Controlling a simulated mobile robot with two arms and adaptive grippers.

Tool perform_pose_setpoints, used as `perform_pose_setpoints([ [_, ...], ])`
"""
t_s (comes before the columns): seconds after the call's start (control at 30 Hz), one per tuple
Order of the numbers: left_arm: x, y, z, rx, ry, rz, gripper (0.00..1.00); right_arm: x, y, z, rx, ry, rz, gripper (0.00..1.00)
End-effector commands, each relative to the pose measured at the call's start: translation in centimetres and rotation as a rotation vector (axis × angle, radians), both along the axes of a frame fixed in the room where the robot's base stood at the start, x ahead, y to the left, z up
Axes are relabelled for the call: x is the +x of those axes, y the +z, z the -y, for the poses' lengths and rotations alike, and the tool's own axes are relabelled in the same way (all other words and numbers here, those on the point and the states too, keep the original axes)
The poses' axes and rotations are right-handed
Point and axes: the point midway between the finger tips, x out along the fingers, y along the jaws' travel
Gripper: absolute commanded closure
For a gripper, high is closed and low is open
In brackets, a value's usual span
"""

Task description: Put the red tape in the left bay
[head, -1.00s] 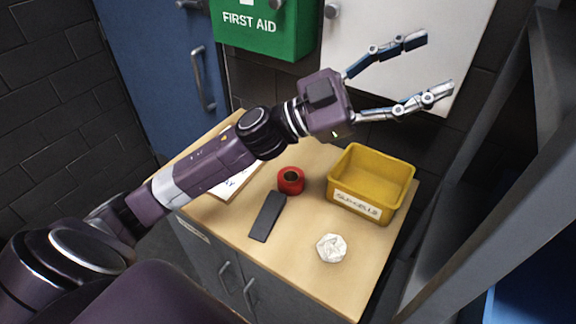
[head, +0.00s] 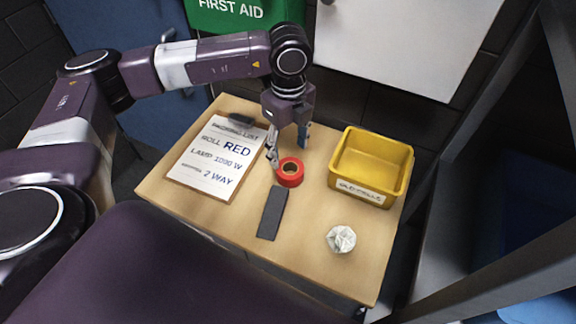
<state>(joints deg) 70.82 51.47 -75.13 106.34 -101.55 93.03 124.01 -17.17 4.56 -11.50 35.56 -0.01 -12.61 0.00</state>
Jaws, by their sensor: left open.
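The red tape (head: 290,173) is a small roll lying flat on the wooden table top, beside the clipboard and the dark block. My left gripper (head: 287,150) points down just above and behind the roll, its fingers open and spread. One finger comes down at the roll's left side and the other is behind it to the right. I cannot tell whether either finger touches the roll. My right gripper is not in view. I see nothing that I can tell is the left bay.
A yellow bin (head: 371,166) with a label stands at the table's right. A clipboard (head: 216,160) with a written list lies at the left. A dark flat block (head: 272,213) and a crumpled white ball (head: 341,239) lie nearer me. The table's front middle is clear.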

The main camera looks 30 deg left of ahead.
Motion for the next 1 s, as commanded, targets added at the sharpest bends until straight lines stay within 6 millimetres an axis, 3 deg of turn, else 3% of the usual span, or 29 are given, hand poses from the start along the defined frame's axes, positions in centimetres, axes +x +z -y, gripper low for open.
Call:
perform_pose_setpoints([
  [0.6,-0.4,-6.8,0.6,0.0,0.0,-0.004,0.44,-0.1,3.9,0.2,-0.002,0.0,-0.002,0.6],
  [0.9,-0.3,-7.6,0.6,-0.001,-0.001,-0.001,0.44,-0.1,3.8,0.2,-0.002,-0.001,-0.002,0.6],
  [1.0,-0.3,-7.6,0.6,-0.002,-0.001,-0.002,0.54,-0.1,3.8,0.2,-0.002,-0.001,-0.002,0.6],
])
